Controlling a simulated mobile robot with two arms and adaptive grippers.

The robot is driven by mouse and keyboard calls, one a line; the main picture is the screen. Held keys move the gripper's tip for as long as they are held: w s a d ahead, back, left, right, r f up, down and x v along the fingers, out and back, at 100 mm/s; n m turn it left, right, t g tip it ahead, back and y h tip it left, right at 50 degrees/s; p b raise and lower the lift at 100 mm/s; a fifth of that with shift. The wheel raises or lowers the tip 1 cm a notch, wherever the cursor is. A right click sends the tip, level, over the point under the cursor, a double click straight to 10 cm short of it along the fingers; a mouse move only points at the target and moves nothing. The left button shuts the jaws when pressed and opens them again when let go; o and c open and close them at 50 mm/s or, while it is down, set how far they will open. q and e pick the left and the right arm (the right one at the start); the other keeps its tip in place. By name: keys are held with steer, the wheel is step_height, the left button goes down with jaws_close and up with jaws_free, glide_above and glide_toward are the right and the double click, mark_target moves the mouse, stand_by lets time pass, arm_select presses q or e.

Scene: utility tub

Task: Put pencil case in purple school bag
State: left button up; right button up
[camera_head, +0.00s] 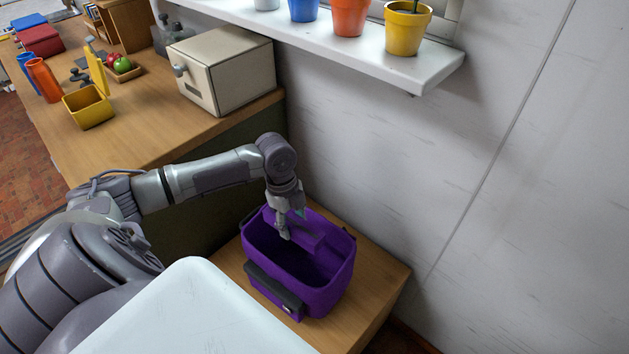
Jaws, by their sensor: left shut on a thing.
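The purple school bag (345,268) is an open, tub-like purple container on a low wooden surface at lower centre. A dark panel with a latch is on its front. My right gripper is not in view.
A white wall stands close behind and right of the bag. A shelf with several coloured pots (408,28) juts out above. On the left counter stand a cream box (222,72), an open yellow box (90,107) and orange and blue bottles. A white surface (195,315) is in front.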

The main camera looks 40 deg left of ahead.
arm_select(q)
steer(key=b, duration=0.9)
glide_above(302, 278)
step_height(302, 278, down, 10)
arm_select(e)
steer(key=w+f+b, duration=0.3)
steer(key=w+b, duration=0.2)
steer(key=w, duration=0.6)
arm_select(q)
steer(key=f, duration=0.3)
steer(key=f+b, duration=0.1)
steer(key=f, duration=0.6)
steer(key=shift+a+f, duration=0.15)
steer(key=shift+a, duration=0.2)
steer(key=shift+f+b, duration=0.7)
steer(key=shift+f, duration=1.65)
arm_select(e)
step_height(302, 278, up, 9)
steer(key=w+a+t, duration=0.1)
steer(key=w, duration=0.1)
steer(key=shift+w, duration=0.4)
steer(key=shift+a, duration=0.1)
arm_select(q)
steer(key=o, duration=1.3)
steer(key=shift+f, duration=0.1)
